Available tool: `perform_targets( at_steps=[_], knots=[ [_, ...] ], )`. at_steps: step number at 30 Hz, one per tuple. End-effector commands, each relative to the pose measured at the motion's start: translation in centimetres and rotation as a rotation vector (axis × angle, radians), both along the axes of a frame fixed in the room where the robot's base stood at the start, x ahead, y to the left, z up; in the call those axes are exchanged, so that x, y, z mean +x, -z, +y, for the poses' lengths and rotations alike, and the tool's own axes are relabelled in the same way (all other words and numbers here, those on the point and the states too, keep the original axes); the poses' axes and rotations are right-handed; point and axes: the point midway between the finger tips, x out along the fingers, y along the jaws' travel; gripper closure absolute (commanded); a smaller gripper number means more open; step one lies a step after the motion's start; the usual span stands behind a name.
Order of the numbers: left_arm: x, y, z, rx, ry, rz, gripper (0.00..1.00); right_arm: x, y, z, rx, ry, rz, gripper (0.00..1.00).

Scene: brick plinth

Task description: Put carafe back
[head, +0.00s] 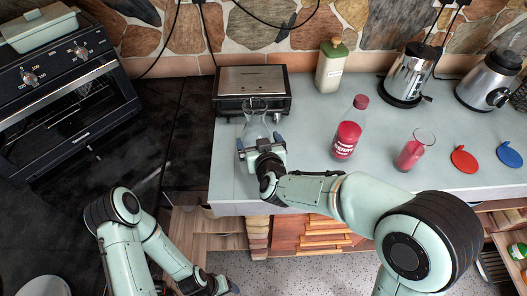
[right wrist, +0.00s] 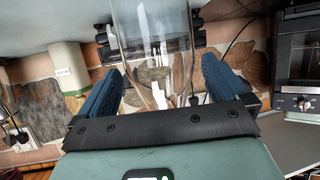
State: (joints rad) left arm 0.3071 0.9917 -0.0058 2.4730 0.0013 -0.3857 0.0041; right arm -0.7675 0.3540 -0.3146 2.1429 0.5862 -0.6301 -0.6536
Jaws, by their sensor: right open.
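The clear glass carafe (head: 255,124) stands on the grey counter, close in front of a black and silver machine (head: 252,80). My right gripper (head: 259,142) is at the carafe's near side, with its blue fingers open. In the right wrist view the carafe (right wrist: 153,45) shows between the two fingers of the right gripper (right wrist: 160,78), with visible gaps beside the glass. My left arm comes in at the lower left; its gripper (head: 228,288) is mostly cut off by the bottom edge, so its fingers cannot be made out.
An oven (head: 70,95) is at left.

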Motion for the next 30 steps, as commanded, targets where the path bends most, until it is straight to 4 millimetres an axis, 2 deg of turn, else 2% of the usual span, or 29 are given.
perform_targets(
  at_steps=[1, 6, 12, 17, 30],
  knots=[
    [0.0, -0.1, 0.0, 0.0, 0.0, 0.0, 0.33, -1.2, -0.6, -0.2, 0.003, -0.002, -0.003, 0.0],
    [0.3, -0.5, 0.0, 0.0, 0.0, -0.003, 0.33, -4.4, -2.1, -0.8, 0.003, -0.002, -0.003, 0.0],
    [0.6, -0.9, 0.0, 0.0, 0.0, -0.007, 0.33, -6.7, -3.0, -1.3, 0.001, -0.001, -0.002, 0.0],
    [0.6, -0.9, 0.0, 0.0, 0.0, -0.007, 0.33, -7.3, -3.1, -1.4, 0.0, 0.0, -0.001, 0.0],
    [0.6, -0.9, 0.0, 0.0, 0.0, -0.007, 0.33, -7.2, -3.1, -1.4, -0.001, 0.0, 0.0, 0.0]
  ],
)
